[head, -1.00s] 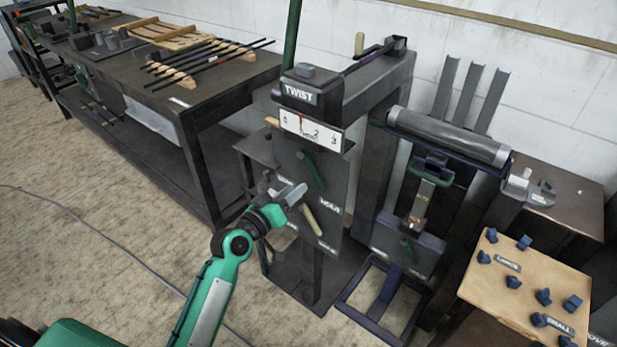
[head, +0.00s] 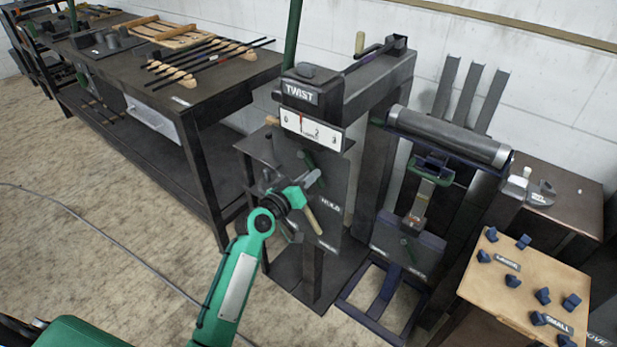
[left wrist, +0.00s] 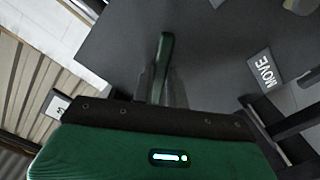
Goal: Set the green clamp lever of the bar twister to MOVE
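The bar twister (head: 345,100) stands in the middle of the head view with its grey front plate (head: 333,180) facing me. Its green clamp lever (head: 305,158) slants on this plate, its lower part hidden by my left gripper (head: 315,177). A HOLD label (head: 330,204) is right of the lever. In the left wrist view the lever (left wrist: 164,60) stands between the two dark fingers of my left gripper (left wrist: 162,82). I cannot tell whether they press on it. A MOVE label (left wrist: 263,69) shows upside down to the right. My right gripper is in neither view.
A pale wooden handle (head: 311,217) sits just below my gripper on the plate. A TWIST head with a number scale (head: 311,130) is above. A roller machine (head: 445,135) and a wooden board with blue blocks (head: 530,290) are right; a workbench (head: 200,90) is left.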

